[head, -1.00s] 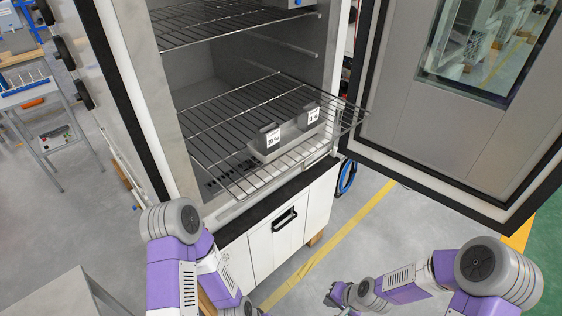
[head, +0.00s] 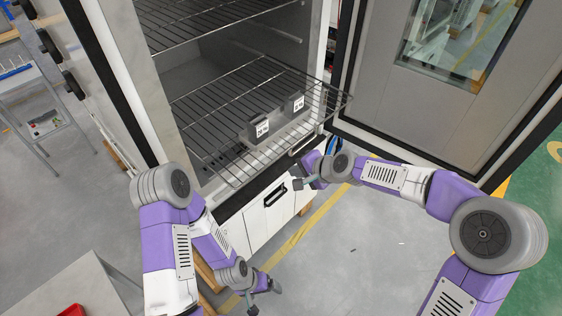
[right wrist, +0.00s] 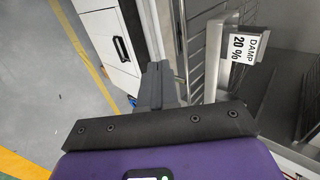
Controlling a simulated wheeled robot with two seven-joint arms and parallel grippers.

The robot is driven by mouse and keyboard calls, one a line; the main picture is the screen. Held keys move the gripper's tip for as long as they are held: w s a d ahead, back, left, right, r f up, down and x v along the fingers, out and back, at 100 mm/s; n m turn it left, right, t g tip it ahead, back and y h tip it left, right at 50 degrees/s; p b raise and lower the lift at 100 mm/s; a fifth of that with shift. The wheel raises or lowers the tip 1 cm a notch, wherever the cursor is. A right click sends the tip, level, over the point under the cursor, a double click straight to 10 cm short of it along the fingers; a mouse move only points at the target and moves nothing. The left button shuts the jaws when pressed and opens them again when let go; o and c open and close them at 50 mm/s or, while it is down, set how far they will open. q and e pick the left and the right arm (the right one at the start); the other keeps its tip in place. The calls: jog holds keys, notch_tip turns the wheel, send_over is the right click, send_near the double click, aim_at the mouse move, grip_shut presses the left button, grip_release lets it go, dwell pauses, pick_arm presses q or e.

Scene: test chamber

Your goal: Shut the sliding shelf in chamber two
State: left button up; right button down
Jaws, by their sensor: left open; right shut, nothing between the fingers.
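The sliding shelf is a wire rack (head: 222,108) in the open chamber. It sticks out past the front opening. A grey tray (head: 284,136) with two grey blocks (head: 258,128) bearing white labels sits near its front. My right gripper (head: 302,181) is shut and empty, just in front of the shelf's front edge; I cannot tell whether it touches. In the right wrist view its closed fingers (right wrist: 158,86) point towards the cabinet, with the rack wires (right wrist: 197,55) and a "DAMP 20 %" label (right wrist: 243,48) to their right. My left gripper (head: 264,296) is open and empty, low over the floor.
A second wire rack (head: 205,22) is higher in the chamber. The chamber door (head: 440,110) with its window stands open at the right. A white base cabinet (head: 268,213) with a black handle is below. A grey surface (head: 75,290) lies at lower left.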

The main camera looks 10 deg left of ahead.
jog(key=w+a+f+p, duration=0.1)
jog(key=w+a+f, duration=0.1)
jog(key=a, duration=0.3)
jog(key=shift+w+p, duration=0.3)
jog(key=shift+w, duration=0.55)
jog(key=shift+f, duration=0.1)
jog(key=shift+w+a, duration=0.1)
